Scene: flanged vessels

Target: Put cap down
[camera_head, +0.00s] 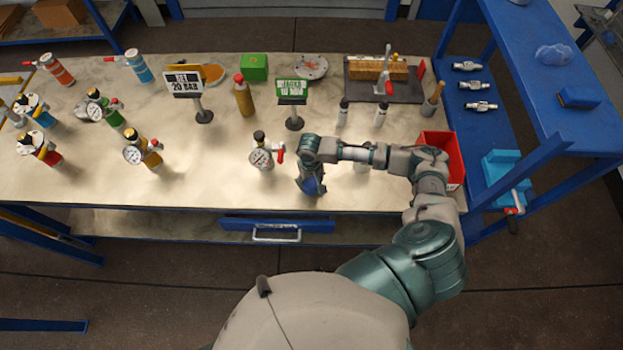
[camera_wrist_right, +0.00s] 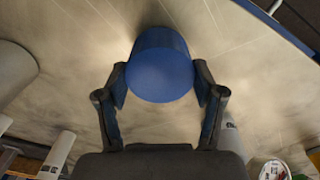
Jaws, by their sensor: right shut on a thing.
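The cap (camera_wrist_right: 160,70) is a blue, round piece between the two dark fingers of my right gripper (camera_wrist_right: 161,86) in the wrist view. The fingers press on its opposite sides. In the head view my right gripper (camera_head: 311,184) points down over the front part of the pale workbench (camera_head: 225,185). My forearm and hand mostly hide the cap there. I cannot tell whether the cap touches the bench top. My left gripper is in neither view.
A gauged vessel with a red handle (camera_head: 262,157) stands just left of my right gripper. A red bin (camera_head: 443,155) is at the bench's right end. Two signs, one green-faced (camera_head: 291,90), stand behind. Several gauged bottles stand at the left. The front-middle bench is clear.

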